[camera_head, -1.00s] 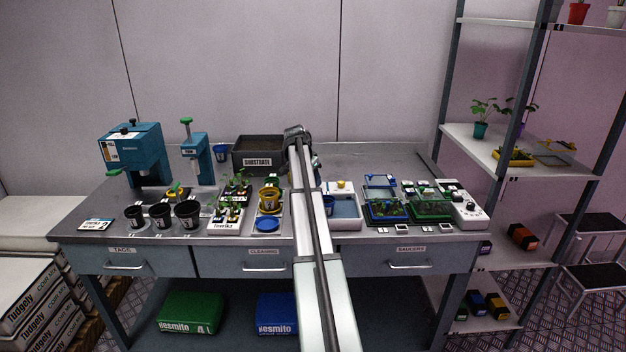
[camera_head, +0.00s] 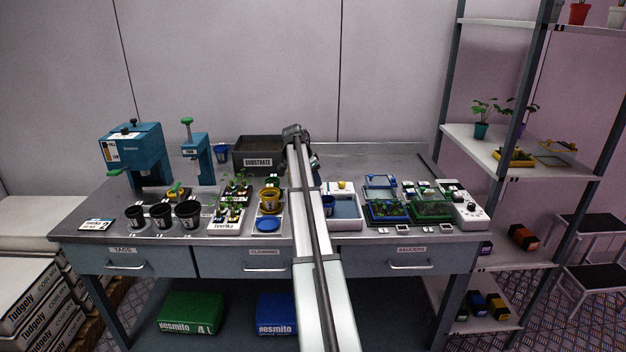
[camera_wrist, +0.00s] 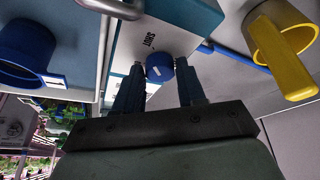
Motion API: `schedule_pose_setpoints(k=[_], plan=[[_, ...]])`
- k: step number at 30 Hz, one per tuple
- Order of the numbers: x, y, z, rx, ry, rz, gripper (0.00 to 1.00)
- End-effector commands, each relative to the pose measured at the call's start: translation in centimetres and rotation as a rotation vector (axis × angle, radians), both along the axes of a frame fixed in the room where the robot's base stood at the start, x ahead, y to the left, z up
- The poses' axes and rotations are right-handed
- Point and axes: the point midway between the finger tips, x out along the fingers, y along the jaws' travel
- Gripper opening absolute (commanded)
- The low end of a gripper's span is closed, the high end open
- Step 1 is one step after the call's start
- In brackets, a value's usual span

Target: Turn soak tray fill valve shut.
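The soak tray (camera_head: 350,222) is a pale tray with bluish water on the bench, just right of my arm in the head view. In the wrist view a round blue knob (camera_wrist: 160,68), which looks like the fill valve, sits on a white-and-teal body by the printed word SHUT (camera_wrist: 149,40). My gripper (camera_wrist: 160,72) has its two dark fingers apart, one on each side of the knob. A gap seems to show on both sides, so I see no firm contact. In the head view my arm hides the gripper and valve.
In the wrist view a blue cup (camera_wrist: 24,52) is at left and a yellow handled object (camera_wrist: 283,45) at right, both close. A blue hose (camera_wrist: 230,52) runs right of the knob. Covered green trays (camera_head: 432,207) and the substrate bin (camera_head: 259,153) flank my arm.

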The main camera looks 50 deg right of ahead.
Motion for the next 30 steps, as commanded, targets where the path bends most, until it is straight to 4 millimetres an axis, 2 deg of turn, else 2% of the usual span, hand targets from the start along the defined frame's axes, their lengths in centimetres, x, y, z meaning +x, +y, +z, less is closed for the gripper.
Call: schedule_pose_setpoints(k=[1, 6, 17, 20, 30], plan=[[0.0, 0.0, 0.0, 0.000, 0.000, 0.000, 0.45], [0.0, 0.0, 0.0, 0.000, -0.001, 0.001, 0.60], [0.1, 0.2, 0.6, 0.000, -0.001, 0.002, 0.60], [0.2, 0.7, 1.7, 0.000, -0.001, 0.002, 0.60], [0.8, 3.1, 7.8, -0.001, -0.002, 0.002, 0.60]])
